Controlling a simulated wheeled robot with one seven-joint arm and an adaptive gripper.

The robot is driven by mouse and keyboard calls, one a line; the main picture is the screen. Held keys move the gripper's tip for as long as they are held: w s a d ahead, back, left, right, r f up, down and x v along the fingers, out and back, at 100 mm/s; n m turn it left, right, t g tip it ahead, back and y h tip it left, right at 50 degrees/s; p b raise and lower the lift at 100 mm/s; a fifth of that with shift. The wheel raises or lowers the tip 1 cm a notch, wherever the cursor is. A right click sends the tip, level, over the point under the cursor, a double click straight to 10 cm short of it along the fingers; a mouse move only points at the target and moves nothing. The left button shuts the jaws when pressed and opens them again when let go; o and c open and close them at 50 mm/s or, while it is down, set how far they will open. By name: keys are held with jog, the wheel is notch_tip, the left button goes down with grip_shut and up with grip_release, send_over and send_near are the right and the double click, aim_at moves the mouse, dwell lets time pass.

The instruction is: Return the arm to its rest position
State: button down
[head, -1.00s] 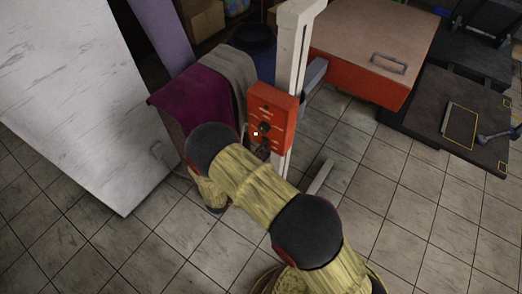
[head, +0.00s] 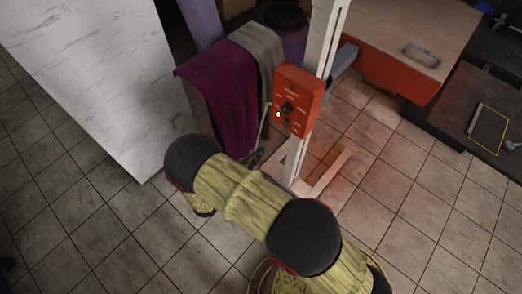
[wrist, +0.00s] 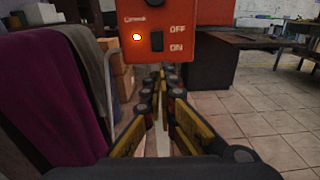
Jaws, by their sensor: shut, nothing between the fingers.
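My arm, with tan sleeves and black joints, crosses the lower middle of the head view. My gripper (head: 255,157) shows small and dark there, below and left of an orange-red control box (head: 299,98) on a white post. In the wrist view, my gripper (wrist: 162,82) has its fingers together and empty, pointing forward below the control box (wrist: 195,25). A gap shows between fingertips and box. The box has a black switch (wrist: 157,41) beside OFF and ON labels and a glowing orange lamp (wrist: 136,37).
A rack with purple cloth (head: 220,95) and grey cloth (head: 259,55) stands left of the post (head: 325,40). A white panel (head: 95,75) is farther left. A red cabinet (head: 385,70) is at upper right. Tiled floor (head: 400,190) is open at right.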

dwell(0.4)
jog(key=s+d+f+m+g+h, duration=0.1)
jog(key=s+d+f+m+g, duration=0.25)
jog(key=s+d+g, duration=0.2)
jog(key=s+d+r+m+g, duration=0.5)
jog(key=s+r+m+g, duration=0.1)
jog(key=s+m+g, duration=0.15)
jog(key=s+d+r+m+y+b, duration=0.1)
jog(key=s+d+r+m+y, duration=0.1)
jog(key=r+m+y, duration=0.55)
jog(key=s+d+r+m+y+b, duration=0.1)
jog(key=s+r+m+y, duration=0.25)
jog(key=r, duration=0.65)
jog(key=d+r+m+t+y+b, duration=0.1)
jog(key=d+r+m+t, duration=0.3)
jog(key=d+r, duration=0.5)
notch_tip(320, 180, up, 3)
jog(key=shift+s+d+r+m+t, duration=0.1)
jog(key=shift+s+d+m+t, duration=0.3)
jog(key=shift+m, duration=0.8)
